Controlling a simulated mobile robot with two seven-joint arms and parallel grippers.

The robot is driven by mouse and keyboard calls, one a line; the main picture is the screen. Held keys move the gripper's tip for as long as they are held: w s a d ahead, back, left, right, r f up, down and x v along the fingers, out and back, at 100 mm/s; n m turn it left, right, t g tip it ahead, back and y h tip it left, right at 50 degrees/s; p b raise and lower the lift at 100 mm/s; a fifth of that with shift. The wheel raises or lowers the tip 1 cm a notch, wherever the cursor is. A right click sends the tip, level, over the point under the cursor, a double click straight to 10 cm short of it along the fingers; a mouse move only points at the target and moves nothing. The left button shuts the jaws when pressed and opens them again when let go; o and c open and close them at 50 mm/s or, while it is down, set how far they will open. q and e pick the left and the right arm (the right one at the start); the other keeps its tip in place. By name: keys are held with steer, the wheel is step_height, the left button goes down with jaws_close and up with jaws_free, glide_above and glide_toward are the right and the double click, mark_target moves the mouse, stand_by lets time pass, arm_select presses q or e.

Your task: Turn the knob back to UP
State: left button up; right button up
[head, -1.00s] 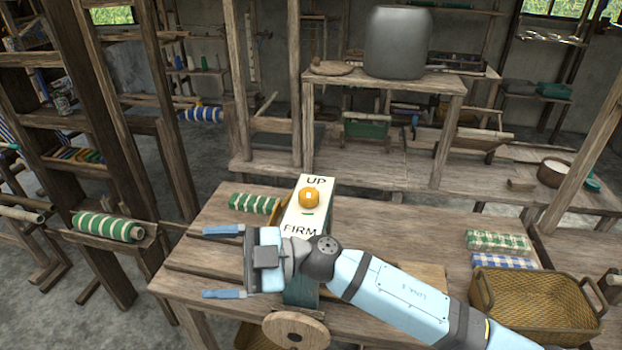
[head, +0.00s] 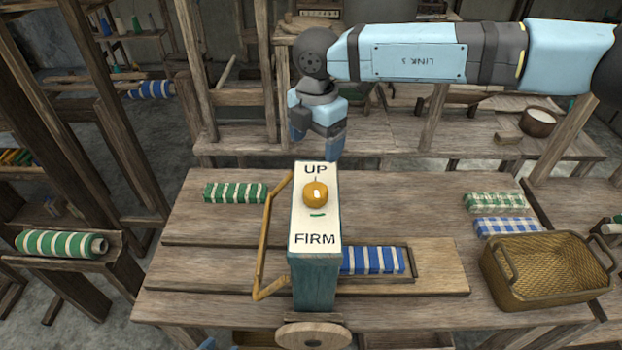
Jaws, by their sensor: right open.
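The orange knob (head: 314,195) sits on a white panel (head: 302,228) on top of a teal post (head: 313,280). The panel reads UP at its far end and FIRM at its near end. A small pale mark shows on the knob, and a green mark lies on the panel just below it. I cannot tell for sure which word the knob points to. My right gripper (head: 317,145) is open and empty, fingers pointing down, just beyond the UP end of the panel and apart from the knob. My left gripper is not in view.
A bent wooden handle (head: 266,235) stands left of the post. A blue-striped cloth (head: 372,260) lies in a recess right of it. A wicker basket (head: 545,275) and folded cloths (head: 495,203) are at right. A wooden wheel (head: 313,335) is in front.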

mark_target(317, 188)
steer(key=f+p, duration=0.1)
steer(key=f, duration=0.3)
steer(key=f+p, duration=0.1)
steer(key=f, duration=0.4)
steer(key=f+p, duration=0.1)
steer(key=f, duration=0.3)
steer(key=shift+d+f+p, duration=0.2)
steer(key=shift+d+p, duration=0.05)
steer(key=shift+p, duration=0.1)
steer(key=shift+c, duration=0.2)
steer(key=c, duration=0.9)
